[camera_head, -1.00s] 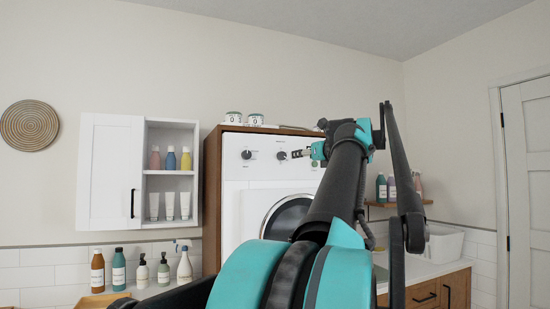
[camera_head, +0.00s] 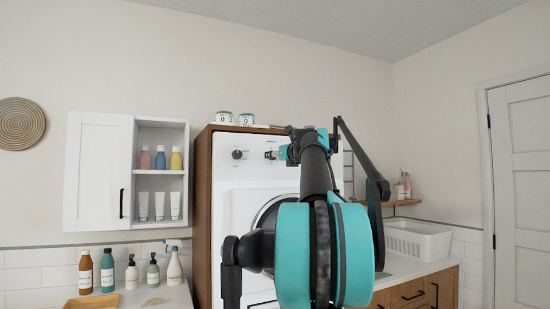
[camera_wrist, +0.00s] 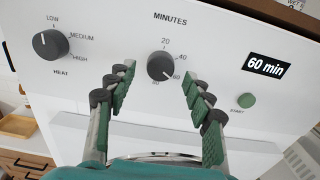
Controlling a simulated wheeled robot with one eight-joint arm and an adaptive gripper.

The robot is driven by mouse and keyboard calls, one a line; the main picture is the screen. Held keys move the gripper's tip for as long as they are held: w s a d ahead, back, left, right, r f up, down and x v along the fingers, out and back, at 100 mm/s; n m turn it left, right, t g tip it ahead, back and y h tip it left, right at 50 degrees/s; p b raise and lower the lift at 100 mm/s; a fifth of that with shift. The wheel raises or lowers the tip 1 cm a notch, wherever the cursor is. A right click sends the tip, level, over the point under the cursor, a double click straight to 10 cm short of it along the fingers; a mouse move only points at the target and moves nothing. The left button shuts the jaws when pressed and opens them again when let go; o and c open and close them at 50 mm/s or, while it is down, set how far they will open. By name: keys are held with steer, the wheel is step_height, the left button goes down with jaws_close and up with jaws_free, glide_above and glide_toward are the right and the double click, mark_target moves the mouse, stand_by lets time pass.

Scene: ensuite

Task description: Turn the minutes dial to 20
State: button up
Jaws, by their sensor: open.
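The minutes dial (camera_wrist: 160,66) is a round dark knob on the white front of the machine. Its white mark points to the lower right, by the 60. The 20 is printed above the dial. A black display (camera_wrist: 268,66) reads "60 min". My gripper (camera_wrist: 158,75) is open, with one green-padded finger on each side of the dial. Gaps show between the pads and the knob, and nothing is held.
The heat dial (camera_wrist: 51,44) sits left of the gripper, and a green start button (camera_wrist: 245,101) sits right. Two small jars (camera_head: 223,118) stand on top of the machine.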

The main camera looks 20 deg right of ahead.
steer(key=shift+w, duration=0.95)
steer(key=c, duration=1.2)
